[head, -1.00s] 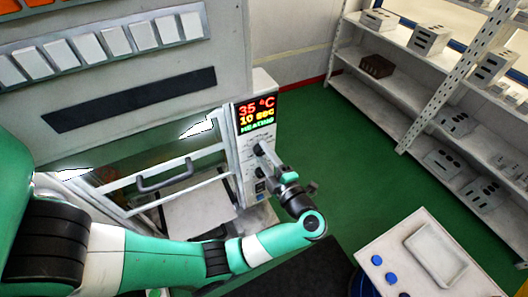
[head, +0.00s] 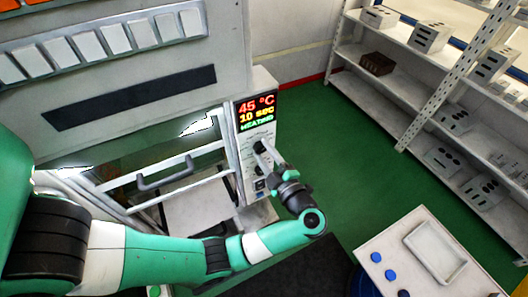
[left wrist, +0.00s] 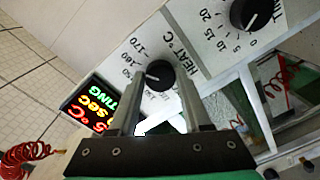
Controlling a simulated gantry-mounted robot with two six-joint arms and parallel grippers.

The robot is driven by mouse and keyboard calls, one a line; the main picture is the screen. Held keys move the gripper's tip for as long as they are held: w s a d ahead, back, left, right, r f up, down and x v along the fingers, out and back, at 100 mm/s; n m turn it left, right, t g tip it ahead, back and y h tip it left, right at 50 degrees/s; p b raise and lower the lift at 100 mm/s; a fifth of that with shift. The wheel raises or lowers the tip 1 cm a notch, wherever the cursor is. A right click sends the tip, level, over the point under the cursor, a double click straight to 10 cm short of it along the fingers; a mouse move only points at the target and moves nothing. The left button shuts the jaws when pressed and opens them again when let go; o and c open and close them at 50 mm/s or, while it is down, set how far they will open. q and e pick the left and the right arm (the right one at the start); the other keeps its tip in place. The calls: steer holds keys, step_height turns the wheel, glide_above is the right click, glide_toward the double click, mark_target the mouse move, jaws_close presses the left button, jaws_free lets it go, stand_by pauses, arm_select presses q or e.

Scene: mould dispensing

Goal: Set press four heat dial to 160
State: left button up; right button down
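The heat dial (left wrist: 160,75) is a black round knob on a white panel marked HEAT °C in the left wrist view. Its white pointer mark is towards the left, near the 160 side of the scale; the exact setting is hard to read. My left gripper (left wrist: 158,95) is open, with its two fingers apart on either side of the dial. In the head view my left gripper (head: 268,150) reaches the dial panel below the display. The display (head: 257,112) reads 45 °C, 10 sec, HEATING. My right gripper is not in view.
A second dial (left wrist: 248,13) is at the upper right of the wrist view. The press's handle (head: 165,177) is left of the panel. A white table with a tray (head: 436,253) and blue buttons is at the lower right. Shelves (head: 400,100) stand beyond open green floor.

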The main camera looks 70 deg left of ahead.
arm_select(q)
steer(key=o, duration=0.4)
steer(key=d+b, duration=0.2)
steer(key=d, duration=0.1)
steer(key=w+d+b, duration=0.1)
steer(key=d+b, duration=0.1)
steer(key=d, duration=0.2)
steer(key=d+b, duration=0.1)
steer(key=d, duration=0.3)
steer(key=shift+w+d+r+b, duration=0.15)
steer(key=shift+w+d+b, duration=0.1)
steer(key=shift+b, duration=0.15)
